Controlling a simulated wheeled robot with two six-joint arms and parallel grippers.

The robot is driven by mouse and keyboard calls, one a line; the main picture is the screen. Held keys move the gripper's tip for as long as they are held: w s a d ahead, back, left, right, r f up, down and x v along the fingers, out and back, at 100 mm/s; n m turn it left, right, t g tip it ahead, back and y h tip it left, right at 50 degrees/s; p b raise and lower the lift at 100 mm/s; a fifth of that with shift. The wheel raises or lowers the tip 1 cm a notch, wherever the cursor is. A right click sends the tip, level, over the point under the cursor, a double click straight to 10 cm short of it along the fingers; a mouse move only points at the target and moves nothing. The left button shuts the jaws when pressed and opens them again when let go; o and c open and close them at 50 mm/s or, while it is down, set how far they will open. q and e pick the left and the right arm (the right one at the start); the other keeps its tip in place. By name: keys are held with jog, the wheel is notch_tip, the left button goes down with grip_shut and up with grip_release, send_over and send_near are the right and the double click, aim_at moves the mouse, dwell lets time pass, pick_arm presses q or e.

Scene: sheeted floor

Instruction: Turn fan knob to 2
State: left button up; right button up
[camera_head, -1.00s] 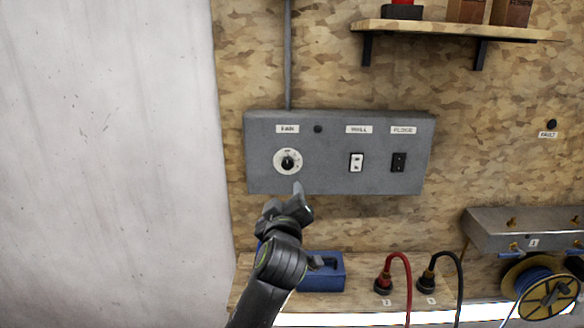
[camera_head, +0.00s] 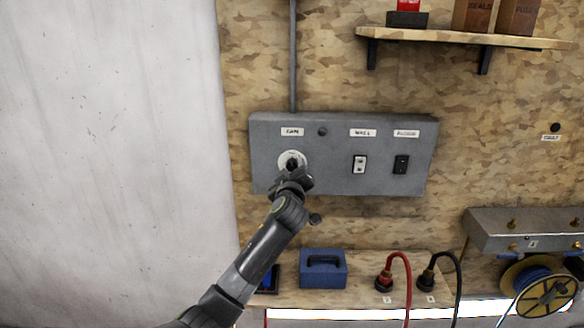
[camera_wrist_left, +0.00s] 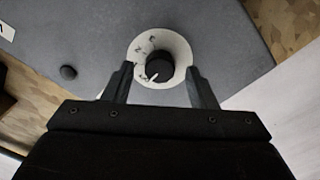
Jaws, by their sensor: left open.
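The fan knob is a black knob (camera_wrist_left: 159,67) on a round white dial (camera_wrist_left: 176,44) with marks around it, seen in the left wrist view. Its white pointer line points down and left in that view. In the head view the dial (camera_head: 291,155) sits under the FAN label (camera_head: 292,132) on a grey panel (camera_head: 330,180), partly hidden by my gripper. My left gripper (camera_wrist_left: 162,85) is open, with one finger on each side of the dial's lower part; contact with the knob cannot be told. My right gripper is not in view.
The panel also carries a white WALL switch (camera_head: 360,164) and a black FLOOR switch (camera_head: 401,164). Below are a blue box (camera_head: 323,270), a red-cabled plug (camera_head: 384,281) and a black-cabled plug (camera_head: 425,280). A shelf (camera_head: 460,38) is above right.

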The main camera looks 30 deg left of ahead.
pick_arm(q)
jog(key=shift+w+a, duration=0.3)
jog(key=shift+w, duration=0.1)
jog(key=shift+c, duration=0.4)
jog(key=c, duration=0.9)
